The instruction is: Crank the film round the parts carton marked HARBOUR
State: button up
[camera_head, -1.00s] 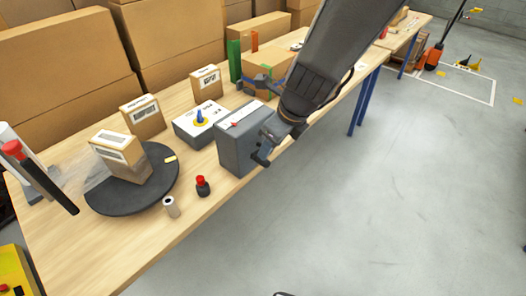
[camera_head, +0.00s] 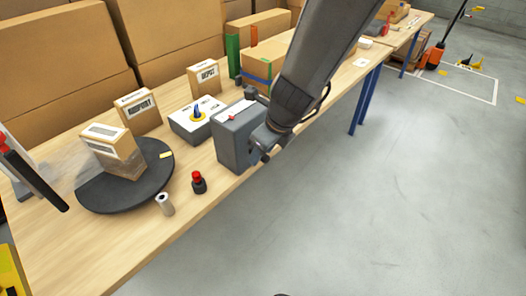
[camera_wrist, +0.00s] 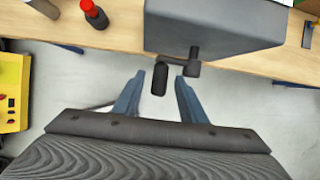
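A carton (camera_head: 118,160) stands on the round dark turntable (camera_head: 120,197), with clear film around its lower part. Its label is too small to read. A grey crank box (camera_head: 238,145) stands at the table's front edge. In the wrist view the crank box (camera_wrist: 210,25) has a black crank arm and handle (camera_wrist: 159,80) on its front. My gripper (camera_wrist: 160,90) is open, its two blue-grey fingers on either side of the handle with gaps visible. In the head view my gripper (camera_head: 262,146) is beside the box, its fingers partly hidden.
A white box with a blue knob (camera_head: 197,111) stands left of the crank box. Two labelled cartons (camera_head: 139,113) (camera_head: 204,80) stand behind. A red-topped button (camera_head: 198,183) and a small white roll (camera_head: 165,204) sit near the front edge. Open floor lies right.

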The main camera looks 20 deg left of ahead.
grip_shut()
jog(key=shift+s+f, duration=0.1)
jog(key=shift+s+a+f+t, duration=0.15)
jog(key=shift+f+t, duration=0.1)
jog(key=shift+t, duration=0.15)
jog(key=shift+s+a+f+n+t+h+b, duration=0.15)
jog(key=shift+f+n+t+h+b, duration=0.3)
jog(key=shift+f+t+b, duration=0.45)
jog(key=w+d+f+n+t+h+b, duration=0.1)
jog(key=w+f+n+t+b, duration=0.1)
jog(key=t+b, duration=0.5)
jog(key=w+f+n+t+h+b, duration=0.1)
jog(key=f+t+b, duration=0.4)
jog(key=b, duration=0.9)
jog(key=w+n+t, duration=0.1)
jog(key=n+t, duration=0.1)
jog(key=t, duration=0.1)
jog(key=shift+d+f+t, duration=0.2)
jog(key=shift+d+t, duration=0.1)
jog(key=shift+d, duration=0.1)
jog(key=shift+h+b, duration=0.25)
jog(key=shift+b, duration=0.35)
